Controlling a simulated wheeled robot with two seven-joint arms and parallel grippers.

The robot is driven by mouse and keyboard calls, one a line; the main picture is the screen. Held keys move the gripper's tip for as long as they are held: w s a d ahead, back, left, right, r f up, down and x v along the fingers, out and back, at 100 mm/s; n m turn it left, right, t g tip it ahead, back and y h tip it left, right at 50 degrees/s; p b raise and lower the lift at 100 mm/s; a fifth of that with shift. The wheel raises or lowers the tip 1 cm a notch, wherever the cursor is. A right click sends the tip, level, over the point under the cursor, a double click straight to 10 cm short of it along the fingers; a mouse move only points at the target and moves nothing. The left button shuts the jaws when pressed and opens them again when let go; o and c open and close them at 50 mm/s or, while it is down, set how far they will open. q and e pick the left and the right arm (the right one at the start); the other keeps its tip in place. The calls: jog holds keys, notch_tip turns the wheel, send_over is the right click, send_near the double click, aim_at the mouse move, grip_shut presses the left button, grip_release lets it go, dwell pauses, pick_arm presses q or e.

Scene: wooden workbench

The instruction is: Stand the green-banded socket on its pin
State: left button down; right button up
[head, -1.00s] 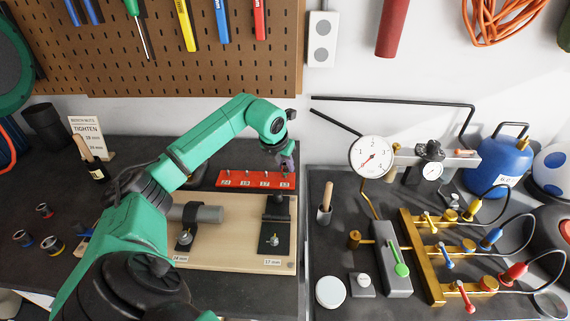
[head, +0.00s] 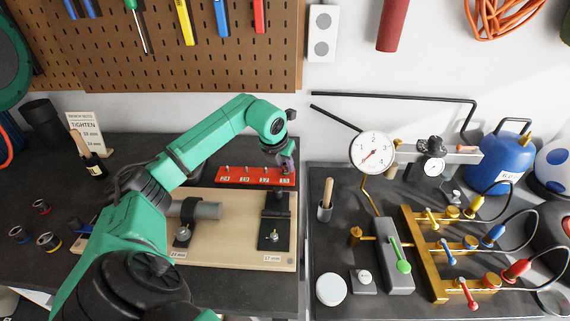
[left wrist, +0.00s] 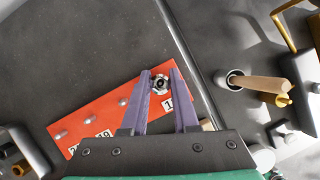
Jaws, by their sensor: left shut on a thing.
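The red pin rail (head: 228,181) lies at the back of the bench, with a row of short pins and number labels. My left gripper (head: 288,163) is over its right end. In the left wrist view, the purple fingers of my left gripper (left wrist: 160,76) are shut on a small silver socket (left wrist: 159,84) with a dark centre. It is over the label end of the red rail (left wrist: 78,124), and its green band cannot be made out. Whether it is around the end pin or above it, I cannot tell. My right gripper is not in view.
Several loose sockets with coloured bands, one of them yellow-banded (head: 49,243), stand on the left bench. A wooden board (head: 215,255) with a clamped grey bar lies in front of the rail. A gauge (head: 371,152) and brass valve manifold stand at right.

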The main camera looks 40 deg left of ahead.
pick_arm(q)
jog(key=shift+f, duration=0.1)
jog(key=c, duration=0.6)
grip_release()
jog(key=b+v, duration=0.1)
jog(key=v, duration=1.3)
jog(key=shift+s+r+b, duration=0.15)
jog(key=shift+r+b, duration=0.1)
jog(key=shift+b, duration=0.15)
jog(key=shift+d, duration=0.1)
